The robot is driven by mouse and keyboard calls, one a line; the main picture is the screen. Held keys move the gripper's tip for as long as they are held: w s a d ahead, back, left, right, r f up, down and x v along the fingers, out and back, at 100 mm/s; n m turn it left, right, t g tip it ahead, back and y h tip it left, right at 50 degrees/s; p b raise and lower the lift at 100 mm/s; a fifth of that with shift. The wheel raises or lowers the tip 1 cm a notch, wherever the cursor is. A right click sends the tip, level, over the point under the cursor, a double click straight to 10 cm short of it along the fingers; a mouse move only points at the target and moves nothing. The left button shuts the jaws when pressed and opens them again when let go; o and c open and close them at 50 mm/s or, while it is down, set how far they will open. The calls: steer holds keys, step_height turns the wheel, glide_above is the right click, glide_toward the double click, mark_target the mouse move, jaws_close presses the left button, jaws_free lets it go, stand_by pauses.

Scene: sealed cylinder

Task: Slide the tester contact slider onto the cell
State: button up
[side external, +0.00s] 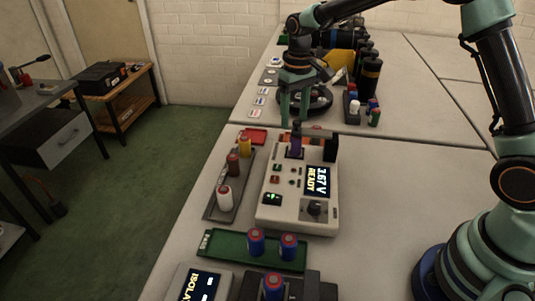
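The white tester box (284,206) stands in the middle of the table, its screen (316,182) reading "3.67V READY". A purple-blue cell (295,147) stands upright in a holder at its far end. A dark block (331,148) at the tester's far right corner, joined to a bar, looks like the contact slider. My gripper (292,122) points down at the cell's top, its two teal fingers apart. I cannot tell whether they touch the cell or the slider, and the slider's contact end is not clear.
A grey tray (212,213) with white, brown and yellow cylinders lies left of the tester. A green tray (221,244) with blue cells (256,242) is in front, near a dark holder (312,290). A round black tray (318,106) and black cylinders (370,78) stand behind.

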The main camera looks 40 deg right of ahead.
steer(key=shift+s+d, duration=0.1)
step_height(320, 180, up, 12)
stand_by(0.7)
steer(key=s+d+r+t, duration=0.1)
steer(key=s+r+t, duration=0.25)
steer(key=s, duration=0.75)
steer(key=s+d+f+t, duration=0.1)
steer(key=s+f+t, duration=0.1)
steer(key=s, duration=0.6)
steer(key=shift+s+f, duration=0.3)
steer(key=shift+f, duration=0.55)
